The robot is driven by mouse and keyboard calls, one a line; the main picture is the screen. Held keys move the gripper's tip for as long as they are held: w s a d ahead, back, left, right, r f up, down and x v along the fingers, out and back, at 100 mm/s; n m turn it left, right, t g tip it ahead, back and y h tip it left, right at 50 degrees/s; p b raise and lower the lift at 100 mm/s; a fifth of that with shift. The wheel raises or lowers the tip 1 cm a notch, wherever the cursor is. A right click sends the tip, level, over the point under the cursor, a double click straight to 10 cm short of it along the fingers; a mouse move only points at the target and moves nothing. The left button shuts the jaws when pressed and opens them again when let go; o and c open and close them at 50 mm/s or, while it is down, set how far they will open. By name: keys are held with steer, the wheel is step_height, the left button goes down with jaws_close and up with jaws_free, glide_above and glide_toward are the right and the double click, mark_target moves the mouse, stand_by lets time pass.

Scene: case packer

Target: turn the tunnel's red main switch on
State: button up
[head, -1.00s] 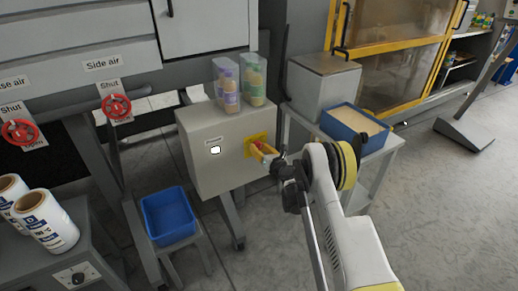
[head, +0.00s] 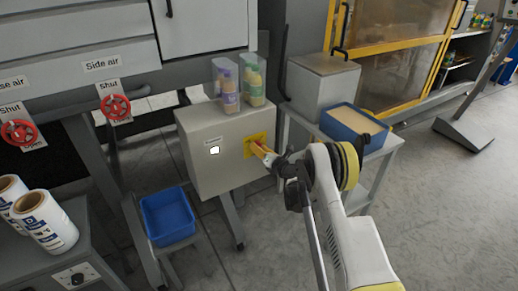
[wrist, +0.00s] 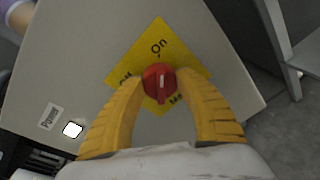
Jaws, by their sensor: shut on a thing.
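The red main switch (wrist: 158,84) sits on a yellow diamond plate (wrist: 158,42) marked "On" at the top and "Off" at the left. In the wrist view its pale mark points roughly up toward "On". My gripper (wrist: 159,86) has a yellow finger on each side of the switch and is shut on it. In the head view my gripper (head: 260,149) reaches the yellow plate (head: 250,143) on the grey control box (head: 205,178), hiding the switch. A white lamp under a "Power" label shows on the box, also in the wrist view (wrist: 73,130).
Clear bins with bottles (head: 240,82) stand on top of the box. A blue tray (head: 355,126) and a grey case (head: 322,84) rest on a stand at the right. A blue bin (head: 167,216) stands below left.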

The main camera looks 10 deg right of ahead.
steer(key=shift+a, duration=0.1)
steer(key=o, duration=1.2)
steer(key=v, duration=1.2)
steer(key=shift+r, duration=0.1)
